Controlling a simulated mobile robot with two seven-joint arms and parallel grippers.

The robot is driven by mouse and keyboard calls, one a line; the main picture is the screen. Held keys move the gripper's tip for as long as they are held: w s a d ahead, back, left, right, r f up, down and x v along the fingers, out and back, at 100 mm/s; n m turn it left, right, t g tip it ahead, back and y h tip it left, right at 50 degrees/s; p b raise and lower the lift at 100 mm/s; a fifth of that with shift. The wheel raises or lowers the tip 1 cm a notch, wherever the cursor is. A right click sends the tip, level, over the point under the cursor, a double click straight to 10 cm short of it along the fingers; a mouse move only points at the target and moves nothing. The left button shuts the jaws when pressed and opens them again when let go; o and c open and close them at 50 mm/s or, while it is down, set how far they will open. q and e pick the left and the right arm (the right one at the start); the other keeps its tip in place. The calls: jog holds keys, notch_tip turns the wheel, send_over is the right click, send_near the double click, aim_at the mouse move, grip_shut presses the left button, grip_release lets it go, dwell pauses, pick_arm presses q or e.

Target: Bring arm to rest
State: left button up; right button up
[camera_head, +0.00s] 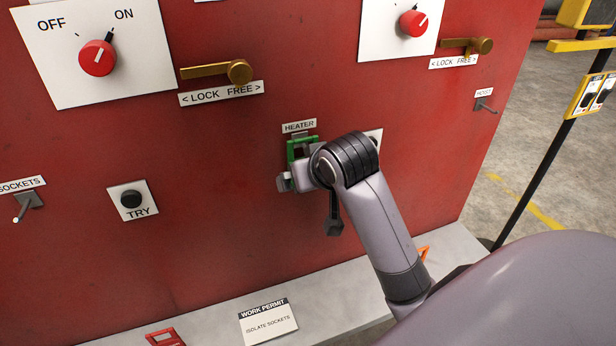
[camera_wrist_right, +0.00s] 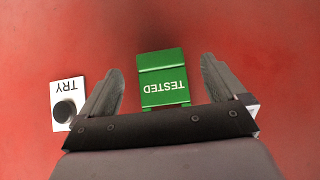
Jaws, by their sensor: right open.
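My right arm reaches in from the right in the head view, and its gripper (camera_head: 290,180) is at the red panel under the HEATER label (camera_head: 299,127). A green tag (camera_head: 292,152) shows there, partly hidden by the gripper. In the right wrist view the tag (camera_wrist_right: 163,80) reads TESTED upside down. The fingers of my right gripper (camera_wrist_right: 162,68) are open on either side of it, with visible gaps, and do not grip it. The lower end of the tag is hidden by the gripper body. My left gripper is not in view.
A grey ledge (camera_head: 205,325) below holds a work permit card (camera_head: 268,322) and a red item (camera_head: 165,337). A dark post stands at right.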

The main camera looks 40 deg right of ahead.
jog(key=v, duration=0.6)
jog(key=shift+s+r, duration=0.2)
jog(key=shift+a+f, duration=0.1)
jog(key=shift+a, duration=0.05)
jog(key=s+a+f+n+y, duration=0.1)
jog(key=a+f+n, duration=0.1)
jog(key=f, duration=0.7)
jog(key=s+a+f+n+y, duration=0.1)
jog(key=a+f+n, duration=0.1)
jog(key=f, duration=0.8)
jog(key=s+a+f+n+t+y, duration=0.1)
jog(key=s+a+f, duration=0.3)
jog(key=s+f, duration=0.7)
jog(key=shift+s+a+y, duration=0.3)
jog(key=shift+s+y, duration=0.3)
jog(key=shift+s, duration=0.05)
jog(key=shift+f+t, duration=0.1)
jog(key=shift+t, duration=0.2)
dwell(0.9)
